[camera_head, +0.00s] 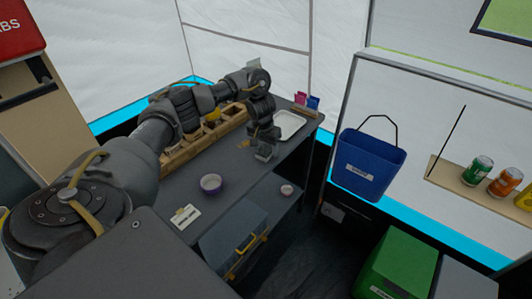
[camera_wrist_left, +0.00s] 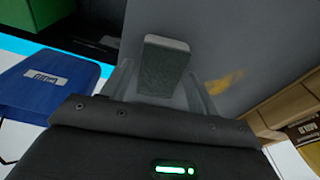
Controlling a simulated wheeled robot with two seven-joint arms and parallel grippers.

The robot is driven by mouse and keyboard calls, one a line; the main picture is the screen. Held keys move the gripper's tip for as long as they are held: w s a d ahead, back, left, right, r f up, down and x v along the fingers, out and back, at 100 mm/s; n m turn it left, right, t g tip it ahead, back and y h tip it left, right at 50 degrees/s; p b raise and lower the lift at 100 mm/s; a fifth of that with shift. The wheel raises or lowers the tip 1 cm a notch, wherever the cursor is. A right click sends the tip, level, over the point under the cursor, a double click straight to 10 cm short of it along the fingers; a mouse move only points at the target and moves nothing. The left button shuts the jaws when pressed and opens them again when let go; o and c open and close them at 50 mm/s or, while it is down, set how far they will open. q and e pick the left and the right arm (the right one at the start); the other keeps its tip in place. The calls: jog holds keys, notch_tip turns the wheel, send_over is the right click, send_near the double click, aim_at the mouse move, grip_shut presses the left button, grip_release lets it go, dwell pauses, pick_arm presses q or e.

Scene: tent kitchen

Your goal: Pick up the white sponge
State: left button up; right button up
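The sponge does not show clearly apart from the fingers there. My right gripper is in neither view.
A white tray (camera_head: 289,124) lies just beyond the gripper. A wooden divided box (camera_head: 196,145) runs along the back. A purple bowl (camera_head: 210,184) and a white card (camera_head: 185,216) are nearer. A blue bin (camera_head: 367,165) hangs at the right. Counter between bowl and gripper is mostly clear.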

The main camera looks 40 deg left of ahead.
aim_at(267, 148)
pick_arm(q)
jog(key=c, duration=0.7)
jog(key=shift+c, duration=0.2)
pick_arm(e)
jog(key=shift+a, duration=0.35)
pick_arm(q)
jog(key=shift+r, duration=0.55)
notch_tip(267, 148, up, 3)
jog(key=shift+d+r+p, duration=0.1)
jog(key=shift+r+p, duration=0.05)
jog(key=shift+p, duration=0.95)
jog(key=s+d+r+p, duration=0.3)
jog(key=s+d+r, duration=0.5)
jog(key=d, duration=0.3)
jog(key=shift+s+r+p, duration=0.3)
jog(key=shift+p, duration=0.1)
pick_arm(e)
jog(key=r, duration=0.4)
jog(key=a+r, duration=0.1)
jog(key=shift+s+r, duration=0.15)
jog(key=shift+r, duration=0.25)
